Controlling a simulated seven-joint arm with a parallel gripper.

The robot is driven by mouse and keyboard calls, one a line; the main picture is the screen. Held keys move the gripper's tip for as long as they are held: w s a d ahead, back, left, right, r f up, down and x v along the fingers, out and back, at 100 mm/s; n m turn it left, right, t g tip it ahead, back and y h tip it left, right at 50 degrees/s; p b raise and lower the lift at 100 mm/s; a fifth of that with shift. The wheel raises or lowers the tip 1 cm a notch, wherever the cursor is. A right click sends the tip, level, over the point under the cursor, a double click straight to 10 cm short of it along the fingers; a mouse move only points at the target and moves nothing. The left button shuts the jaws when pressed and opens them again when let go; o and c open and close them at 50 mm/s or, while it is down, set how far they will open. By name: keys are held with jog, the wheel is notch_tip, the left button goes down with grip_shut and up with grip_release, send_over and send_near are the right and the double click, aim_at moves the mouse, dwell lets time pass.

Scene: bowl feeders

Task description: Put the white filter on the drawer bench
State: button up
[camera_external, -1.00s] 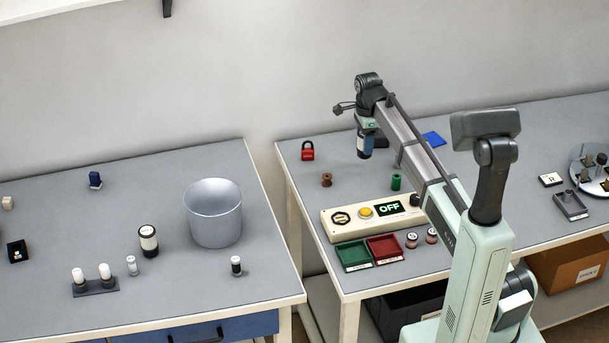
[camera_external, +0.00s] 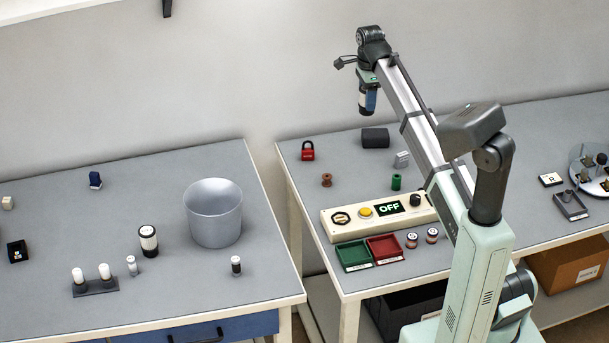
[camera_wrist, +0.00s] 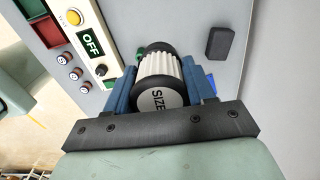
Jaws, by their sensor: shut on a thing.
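The white filter (camera_wrist: 158,98) is a ribbed white cylinder with dark ends and a "SIZE" label. My gripper (camera_wrist: 160,76) is shut on it, with blue fingers on either side. In the external view, my gripper (camera_external: 368,94) holds the filter (camera_external: 362,98) roughly upright, raised above the back of the right bench. Fingers hide part of it there. The drawer bench (camera_external: 200,285) is the left one, with a grey top and a blue drawer front. A similar white cylinder with black ends (camera_external: 148,240) stands on it.
The drawer bench carries a grey bucket (camera_external: 213,215), a holder with two white pieces (camera_external: 95,288) and small items. A gap separates the benches. The right bench holds a red padlock (camera_external: 307,151), a control box (camera_external: 375,215) and a dark block (camera_external: 375,138). The drawer bench's back middle is clear.

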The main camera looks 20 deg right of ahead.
notch_tip(320, 180, up, 3)
jog(key=shift+w+r, duration=0.1)
jog(key=s+a+n, duration=0.2)
jog(key=a+n, duration=0.8)
jog(key=a, duration=0.7)
jog(key=s+a+n, duration=0.3)
jog(key=a+n, duration=0.7)
jog(key=a, duration=0.7)
jog(key=s+a+n, duration=0.8)
jog(key=a, duration=0.5)
jog(key=s+a+n, duration=0.7)
jog(key=a+n, duration=0.1)
jog(key=a, duration=0.6)
jog(key=shift+n, duration=0.3)
jog(key=f, duration=2.3)
jog(key=shift+s+f, duration=0.15)
jog(key=shift+s, duration=0.2)
jog(key=shift+f, duration=0.15)
